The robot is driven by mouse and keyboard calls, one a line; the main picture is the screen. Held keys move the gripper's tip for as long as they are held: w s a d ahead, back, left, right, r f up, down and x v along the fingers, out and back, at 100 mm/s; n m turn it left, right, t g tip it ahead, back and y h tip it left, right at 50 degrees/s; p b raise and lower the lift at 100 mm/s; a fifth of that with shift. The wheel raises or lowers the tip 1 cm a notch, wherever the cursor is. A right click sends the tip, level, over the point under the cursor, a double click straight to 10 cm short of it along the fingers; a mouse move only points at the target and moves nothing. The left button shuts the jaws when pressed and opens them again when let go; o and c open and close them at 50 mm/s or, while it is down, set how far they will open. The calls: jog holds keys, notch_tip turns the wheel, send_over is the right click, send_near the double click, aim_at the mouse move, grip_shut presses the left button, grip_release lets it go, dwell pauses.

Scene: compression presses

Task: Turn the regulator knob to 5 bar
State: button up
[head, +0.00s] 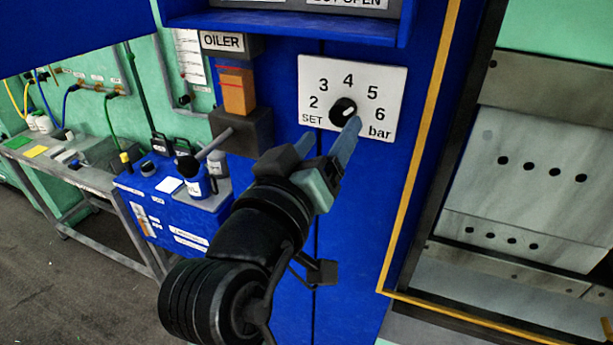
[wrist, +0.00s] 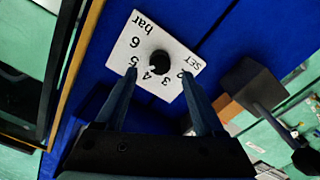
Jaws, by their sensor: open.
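The regulator knob (head: 343,112) is round and black with a white pointer mark, on a white dial plate (head: 317,72) marked SET, 2 to 6 and bar. The mark points toward the upper right, roughly between 4 and 5; I cannot tell the exact reading. My gripper (head: 333,129) is open just in front of the plate's lower part. In the wrist view the dial appears turned nearly upside down, and the knob (wrist: 160,62) shows ahead of and between my two fingertips (wrist: 159,74). The fingers appear apart from the knob; I cannot tell the remaining depth.
The plate is on a blue panel (head: 350,210). An oiler block (head: 240,130) with a grey lever is left of the dial. A yellow-edged frame (head: 417,150) and metal press plates (head: 545,150) are at right. A cluttered bench (head: 85,178) is at far left.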

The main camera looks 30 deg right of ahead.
jog(key=b+v, duration=0.2)
jog(key=v, duration=0.5)
jog(key=shift+s+a, duration=0.25)
jog(key=w+a+r+n+t+y+b, duration=0.1)
jog(key=w+a+r+t+y, duration=0.1)
jog(key=a+r+t+y, duration=0.25)
jog(key=w+a+r+n+t+y, duration=0.1)
jog(key=w+a+r+t, duration=0.1)
jog(key=a+r+t, duration=0.35)
jog(key=s+a+r+n+t+y, duration=0.1)
jog(key=s+a+r+t+y, duration=0.2)
jog(key=r+y, duration=0.1)
jog(key=s+a+r+n+t+y, duration=0.1)
jog(key=s+a+r+t+y, duration=0.1)
jog(key=r, duration=0.4)
jog(key=t+y, duration=0.1)
jog(key=y, duration=0.1)
jog(key=shift+s+a+r+y+b, duration=0.25)
jog(key=shift+s+a+y+b, duration=0.05)
jog(key=shift+s+a+y, duration=0.1)
jog(key=shift+w, duration=0.1)
